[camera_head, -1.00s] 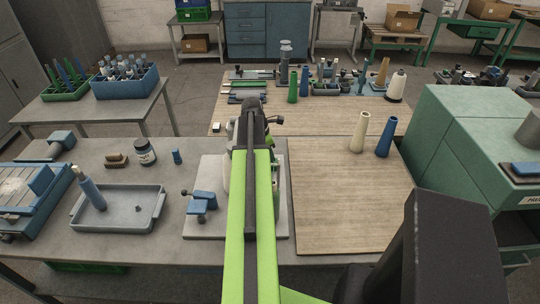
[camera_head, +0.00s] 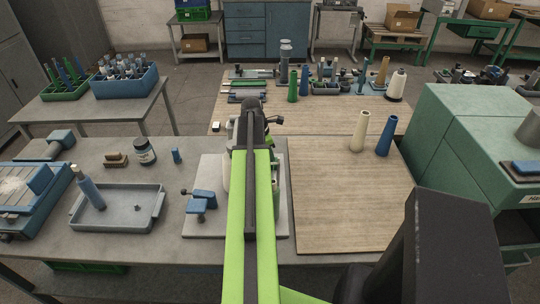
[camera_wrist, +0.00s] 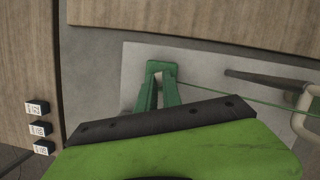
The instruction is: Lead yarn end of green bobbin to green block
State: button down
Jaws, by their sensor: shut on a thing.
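In the wrist view, my gripper (camera_wrist: 158,88) points at a small green block (camera_wrist: 157,67) on a pale grey plate (camera_wrist: 205,60). Its fingertips overlap the block in the picture; whether they touch it I cannot tell. A thin green yarn (camera_wrist: 240,99) runs from the fingers to the right, past a pale curved guide (camera_wrist: 302,112). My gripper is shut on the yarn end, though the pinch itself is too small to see. In the head view, my arm hides the gripper and the block. The green bobbin cannot be made out clearly.
A dark rod (camera_wrist: 270,80) lies right of the fingers. Three small labelled blocks (camera_wrist: 40,128) sit at the left. In the head view, a blue clamp (camera_head: 201,203) stands left of my arm, a grey tray (camera_head: 118,211) farther left. The wooden board (camera_head: 345,205) at right is mostly clear.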

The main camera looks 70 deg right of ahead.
jog(key=c, duration=1.4)
grip_release()
jog(key=shift+c, duration=0.2)
jog(key=shift+o, duration=0.4)
jog(key=o, duration=0.4)
notch_tip(320, 180, up, 7)
jog(key=p, duration=0.7)
jog(key=shift+r, duration=0.1)
